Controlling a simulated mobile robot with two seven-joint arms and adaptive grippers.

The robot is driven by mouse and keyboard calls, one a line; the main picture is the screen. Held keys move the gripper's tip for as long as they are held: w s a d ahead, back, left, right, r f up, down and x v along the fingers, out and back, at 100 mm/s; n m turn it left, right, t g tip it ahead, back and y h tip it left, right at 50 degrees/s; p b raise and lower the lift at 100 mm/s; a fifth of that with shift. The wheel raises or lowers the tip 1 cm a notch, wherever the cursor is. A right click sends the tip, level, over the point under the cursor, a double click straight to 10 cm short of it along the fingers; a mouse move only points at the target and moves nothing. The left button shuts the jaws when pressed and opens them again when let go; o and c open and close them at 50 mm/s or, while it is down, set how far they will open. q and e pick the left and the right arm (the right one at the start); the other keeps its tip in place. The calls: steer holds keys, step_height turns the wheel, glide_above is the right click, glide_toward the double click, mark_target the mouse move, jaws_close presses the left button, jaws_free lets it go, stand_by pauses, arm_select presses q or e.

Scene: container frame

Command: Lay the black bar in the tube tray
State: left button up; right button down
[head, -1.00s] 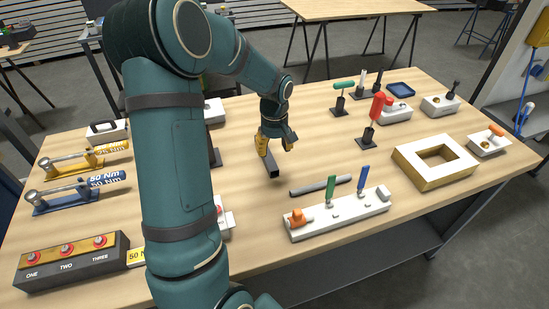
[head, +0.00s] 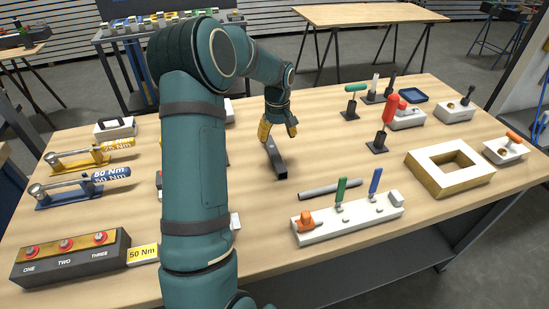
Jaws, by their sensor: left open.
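The black bar (head: 275,158) is a dark, square-sided piece on the table near the middle, with one end toward me. My left gripper (head: 278,130) is above its far end, fingers spread with yellow pads, and does not appear to hold it. I cannot tell whether a finger touches the bar. I cannot surely make out the tube tray; part of the table is hidden behind my left arm. A small blue tray (head: 414,96) stands at the back right. My right gripper is not in view.
A grey rod (head: 333,189) lies right of the bar, behind a white block (head: 348,220) with green and blue handles. A red-handled tool (head: 381,138) stands upright. Torque wrenches (head: 92,155) and a button box (head: 70,258) are left.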

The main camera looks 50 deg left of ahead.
mark_target(274, 153)
arm_select(q)
step_height(274, 153, down, 3)
steer(key=shift+f, duration=0.2)
steer(key=f, duration=0.1)
steer(key=f+b, duration=0.1)
steer(key=f, duration=0.3)
steer(key=shift+s+a+f, duration=0.1)
steer(key=shift+s+a, duration=0.15)
steer(key=shift+a, duration=0.1)
jaws_close()
